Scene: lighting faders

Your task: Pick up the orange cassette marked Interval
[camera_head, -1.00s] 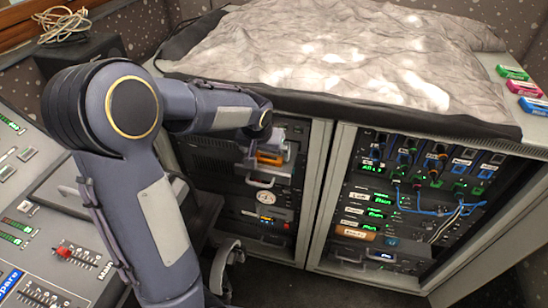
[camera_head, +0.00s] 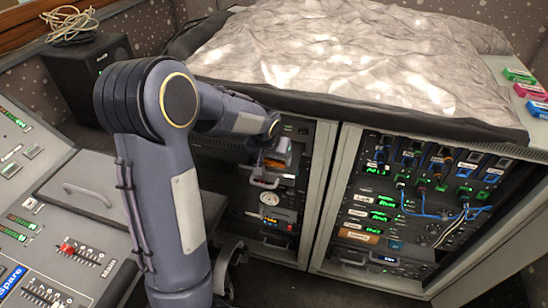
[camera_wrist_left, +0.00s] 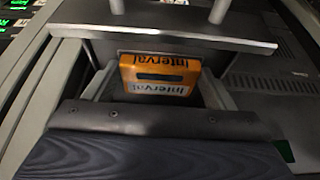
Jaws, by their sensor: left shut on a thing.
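The orange cassette (camera_wrist_left: 160,75) marked Interval is in the middle of the left wrist view, with its label upside down. In the head view the cassette (camera_head: 281,158) is a small orange patch at the open drawer of the left rack. My left gripper (camera_wrist_left: 158,88) has a finger on each side of the cassette and is shut on it. In the head view my forearm mostly hides this gripper. The drawer front (camera_wrist_left: 160,36) with two handle posts lies just beyond the cassette. I cannot tell whether the cassette still touches the drawer. My right gripper is out of view.
The drawer handle (camera_head: 263,183) sticks out below the cassette. The right rack (camera_head: 400,210) holds lit units and loose cables. A crumpled grey cloth (camera_head: 350,55) covers the rack top. Green, pink and blue cassettes (camera_head: 530,90) lie at the far right. A fader console (camera_head: 60,220) stands left.

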